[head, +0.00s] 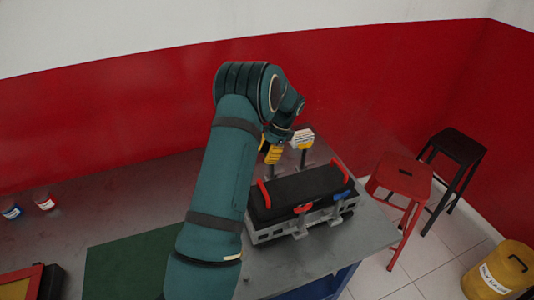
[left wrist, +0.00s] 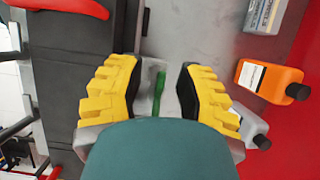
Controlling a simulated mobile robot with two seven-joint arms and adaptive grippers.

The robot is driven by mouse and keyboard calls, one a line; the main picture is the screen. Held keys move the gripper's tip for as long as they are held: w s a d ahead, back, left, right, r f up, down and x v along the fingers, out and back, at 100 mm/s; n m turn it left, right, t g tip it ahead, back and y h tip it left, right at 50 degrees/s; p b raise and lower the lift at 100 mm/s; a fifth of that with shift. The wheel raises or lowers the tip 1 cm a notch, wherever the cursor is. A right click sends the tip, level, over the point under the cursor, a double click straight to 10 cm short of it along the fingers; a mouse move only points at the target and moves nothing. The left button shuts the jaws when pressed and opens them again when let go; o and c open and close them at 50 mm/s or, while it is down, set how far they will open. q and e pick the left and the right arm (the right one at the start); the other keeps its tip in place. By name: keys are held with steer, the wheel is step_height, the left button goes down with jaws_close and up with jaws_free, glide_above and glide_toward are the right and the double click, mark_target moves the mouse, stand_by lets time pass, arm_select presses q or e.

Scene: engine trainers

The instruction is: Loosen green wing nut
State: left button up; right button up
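The green wing nut (left wrist: 159,92) shows in the left wrist view as a narrow green piece on a grey metal part. It lies between the two yellow fingers of my left gripper (left wrist: 158,88), with gaps on both sides. Those fingers are spread and hold nothing that I can see. In the head view my left gripper (head: 272,153) is at the far side of the black block (head: 300,188), and the green wing nut does not show there. My right gripper is in neither view.
The block has red handles (head: 334,172) and sits in a grey tray (head: 262,235) on the metal table (head: 372,232). Red (head: 302,208) and blue (head: 342,195) pieces are at its front. An orange bottle (left wrist: 268,80) and grey bottles stand beyond the gripper. A green mat (head: 130,265) lies left.

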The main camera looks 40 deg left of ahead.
arm_select(q)
steer(key=shift+r, duration=0.1)
steer(key=v, duration=1.2)
steer(key=shift+s, duration=0.1)
stand_by(0.3)
